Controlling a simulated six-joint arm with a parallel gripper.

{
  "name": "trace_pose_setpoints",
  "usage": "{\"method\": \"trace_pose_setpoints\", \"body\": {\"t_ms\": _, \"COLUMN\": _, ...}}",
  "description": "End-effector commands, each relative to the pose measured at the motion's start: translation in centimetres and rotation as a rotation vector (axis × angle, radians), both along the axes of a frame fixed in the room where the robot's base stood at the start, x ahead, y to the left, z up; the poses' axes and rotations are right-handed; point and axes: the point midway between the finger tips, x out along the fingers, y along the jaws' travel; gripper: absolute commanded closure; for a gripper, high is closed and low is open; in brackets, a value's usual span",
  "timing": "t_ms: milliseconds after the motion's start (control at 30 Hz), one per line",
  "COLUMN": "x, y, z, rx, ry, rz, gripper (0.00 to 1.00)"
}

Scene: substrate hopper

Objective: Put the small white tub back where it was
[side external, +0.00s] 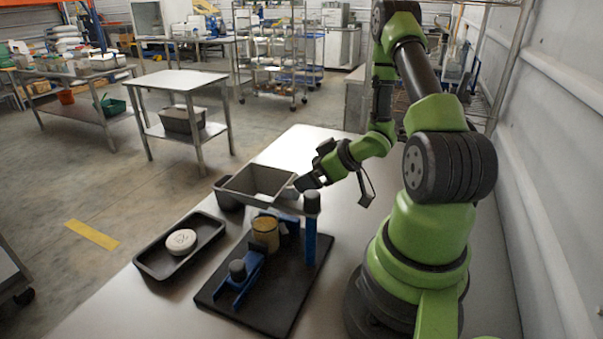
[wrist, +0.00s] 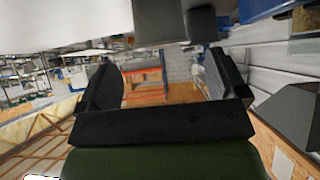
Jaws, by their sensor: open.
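A round, low white object (side external: 181,241), which looks like the small white tub, sits in the shallow black tray (side external: 150,267) at the left of the bench. My gripper (side external: 306,183) is at the right side of the grey hopper (side external: 243,199), well to the right of the tub and higher. In the side view I cannot tell whether it touches the hopper. In the wrist view the two jaws (wrist: 165,82) stand wide apart with nothing between them but distant background. The tub cannot be made out in the wrist view.
A black base plate (side external: 262,304) near the front carries blue posts (side external: 309,240) and a yellowish jar (side external: 265,233). Bare bench (side external: 135,308) lies in front of the black tray. A wall (side external: 560,150) runs along the right.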

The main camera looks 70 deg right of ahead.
Motion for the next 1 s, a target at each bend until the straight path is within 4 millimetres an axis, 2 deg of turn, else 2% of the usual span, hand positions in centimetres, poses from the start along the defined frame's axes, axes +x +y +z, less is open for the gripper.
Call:
{"method": "trace_pose_setpoints", "body": {"t_ms": 167, "x": 1.0, "y": -0.6, "z": 2.6, "rx": -0.077, "ry": 0.071, "rz": -0.024, "gripper": 0.09}}
{"method": "trace_pose_setpoints", "body": {"t_ms": 300, "x": 2.7, "y": -0.3, "z": 7.4, "rx": -0.174, "ry": 0.158, "rz": -0.105, "gripper": 0.09}}
{"method": "trace_pose_setpoints", "body": {"t_ms": 433, "x": 3.4, "y": 1.9, "z": 12.5, "rx": -0.205, "ry": 0.199, "rz": -0.205, "gripper": 0.09}}
{"method": "trace_pose_setpoints", "body": {"t_ms": 567, "x": 2.6, "y": 5.7, "z": 17.1, "rx": -0.157, "ry": 0.204, "rz": -0.29, "gripper": 0.09}}
{"method": "trace_pose_setpoints", "body": {"t_ms": 700, "x": 0.3, "y": 11.0, "z": 20.7, "rx": -0.024, "ry": 0.2, "rz": -0.33, "gripper": 0.09}}
{"method": "trace_pose_setpoints", "body": {"t_ms": 900, "x": -4.8, "y": 18.5, "z": 23.3, "rx": 0.23, "ry": 0.233, "rz": -0.27, "gripper": 0.09}}
{"method": "trace_pose_setpoints", "body": {"t_ms": 1000, "x": -7.0, "y": 21.0, "z": 23.7, "rx": 0.327, "ry": 0.261, "rz": -0.223, "gripper": 0.09}}
